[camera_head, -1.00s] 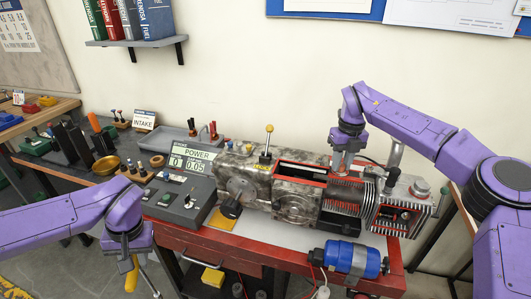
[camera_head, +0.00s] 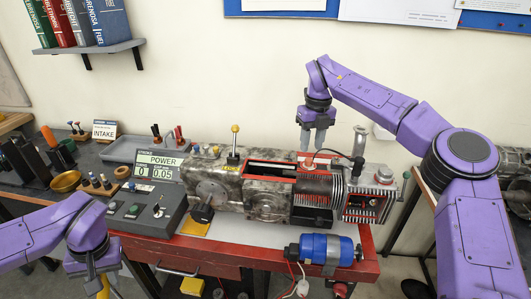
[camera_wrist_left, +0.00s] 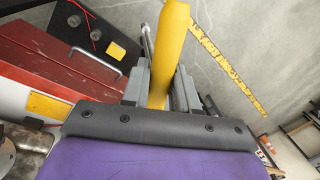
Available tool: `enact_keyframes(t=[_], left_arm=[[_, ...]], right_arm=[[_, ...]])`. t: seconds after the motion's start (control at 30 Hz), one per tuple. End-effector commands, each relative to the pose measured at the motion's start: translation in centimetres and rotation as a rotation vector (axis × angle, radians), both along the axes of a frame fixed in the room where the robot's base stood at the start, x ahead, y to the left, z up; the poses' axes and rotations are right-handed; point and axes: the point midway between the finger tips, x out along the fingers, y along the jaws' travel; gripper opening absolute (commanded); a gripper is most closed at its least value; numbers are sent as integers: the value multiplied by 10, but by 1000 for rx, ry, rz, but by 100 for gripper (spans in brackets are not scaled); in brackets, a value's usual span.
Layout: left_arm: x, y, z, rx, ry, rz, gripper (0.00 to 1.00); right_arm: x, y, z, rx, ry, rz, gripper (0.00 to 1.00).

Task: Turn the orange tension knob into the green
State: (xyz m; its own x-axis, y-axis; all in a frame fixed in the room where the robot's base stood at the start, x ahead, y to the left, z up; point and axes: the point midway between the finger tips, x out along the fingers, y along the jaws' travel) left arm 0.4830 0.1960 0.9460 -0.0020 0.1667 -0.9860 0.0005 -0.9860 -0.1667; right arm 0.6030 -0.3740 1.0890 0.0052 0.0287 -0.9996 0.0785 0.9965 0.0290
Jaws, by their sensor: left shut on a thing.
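I cannot pick out an orange tension knob or a green zone for certain. A small orange-red spot (camera_head: 309,160) shows on top of the engine block (camera_head: 268,190), just below my right gripper. My right gripper (camera_head: 314,143) points down above it, its two fingers apart with nothing seen between them. My left gripper (camera_head: 92,272) is low at the left, in front of the bench. It is shut on a yellow handle (camera_wrist_left: 170,45), which stands between the fingers in the left wrist view.
A yellow-knobbed lever (camera_head: 234,140) stands up from the engine. A gold bowl (camera_head: 66,181) sits at left.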

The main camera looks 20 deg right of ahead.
Motion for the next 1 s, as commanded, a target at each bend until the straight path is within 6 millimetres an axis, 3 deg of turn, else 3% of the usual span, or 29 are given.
enact_keyframes(t=[0.1,0.3,1.0], left_arm=[[0,0,0,0,-1,0,0],[0,0,3,0,-1,0,0],[0,0,3,0,-1,0,0]], right_arm=[[0,-1,32,-1,-5,-3,37],[-1,-2,67,-1,-3,-2,37],[-1,-2,72,0,-2,-1,37]])
